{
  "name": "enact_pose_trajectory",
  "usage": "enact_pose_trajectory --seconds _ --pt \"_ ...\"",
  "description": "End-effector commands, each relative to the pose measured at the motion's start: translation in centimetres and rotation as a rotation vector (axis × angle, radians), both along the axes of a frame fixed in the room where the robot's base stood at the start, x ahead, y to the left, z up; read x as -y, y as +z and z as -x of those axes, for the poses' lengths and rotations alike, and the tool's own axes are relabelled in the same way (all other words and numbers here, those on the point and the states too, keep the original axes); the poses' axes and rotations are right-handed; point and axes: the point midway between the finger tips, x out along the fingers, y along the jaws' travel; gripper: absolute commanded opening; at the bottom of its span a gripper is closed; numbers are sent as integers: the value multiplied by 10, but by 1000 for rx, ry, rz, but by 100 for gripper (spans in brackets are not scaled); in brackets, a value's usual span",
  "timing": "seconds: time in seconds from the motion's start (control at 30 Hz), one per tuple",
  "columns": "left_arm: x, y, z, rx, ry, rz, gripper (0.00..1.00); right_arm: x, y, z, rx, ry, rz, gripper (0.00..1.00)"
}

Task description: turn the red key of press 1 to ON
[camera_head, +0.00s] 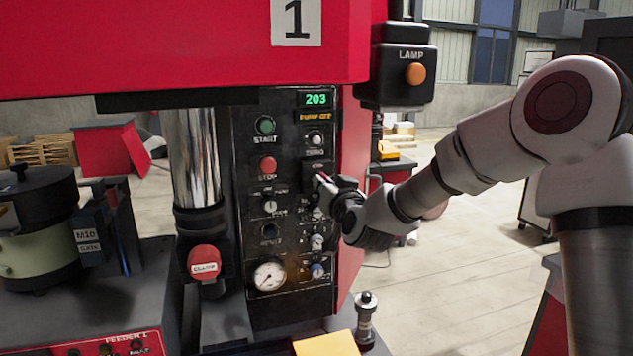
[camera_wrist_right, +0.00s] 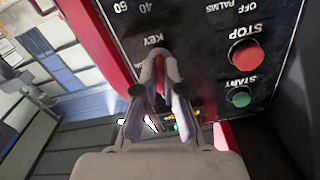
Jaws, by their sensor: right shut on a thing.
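Press 1 (camera_head: 180,45) is the red machine with a "1" plate. Its black control panel (camera_head: 285,228) carries buttons, knobs and a gauge. My right gripper (camera_head: 322,184) is at the right part of this panel, covering the key there in the head view. In the right wrist view, my right gripper (camera_wrist_right: 158,58) is shut on the red key (camera_wrist_right: 160,66), just below the upside-down "KEY" label. Only a strip of red shows between the fingers. Whether the key points to ON cannot be told. My left gripper is not in view.
The green START button (camera_head: 265,125) and red STOP button (camera_head: 268,166) sit left of my right gripper. A LAMP box (camera_head: 390,80) juts out above it. Open floor lies right.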

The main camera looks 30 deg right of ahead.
Motion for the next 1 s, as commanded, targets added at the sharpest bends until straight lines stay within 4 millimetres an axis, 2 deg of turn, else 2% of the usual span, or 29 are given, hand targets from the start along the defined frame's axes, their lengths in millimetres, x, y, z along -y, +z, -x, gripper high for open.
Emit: enact_pose_trajectory --seconds 0.23,0.67,1.0 --pt "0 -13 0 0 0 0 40 0 1 0 43 -2 -156 0" --pt "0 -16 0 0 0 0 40 0 2 0 56 -1 -205 0" --pt "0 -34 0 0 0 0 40 0 1 0 112 -1 -427 0"
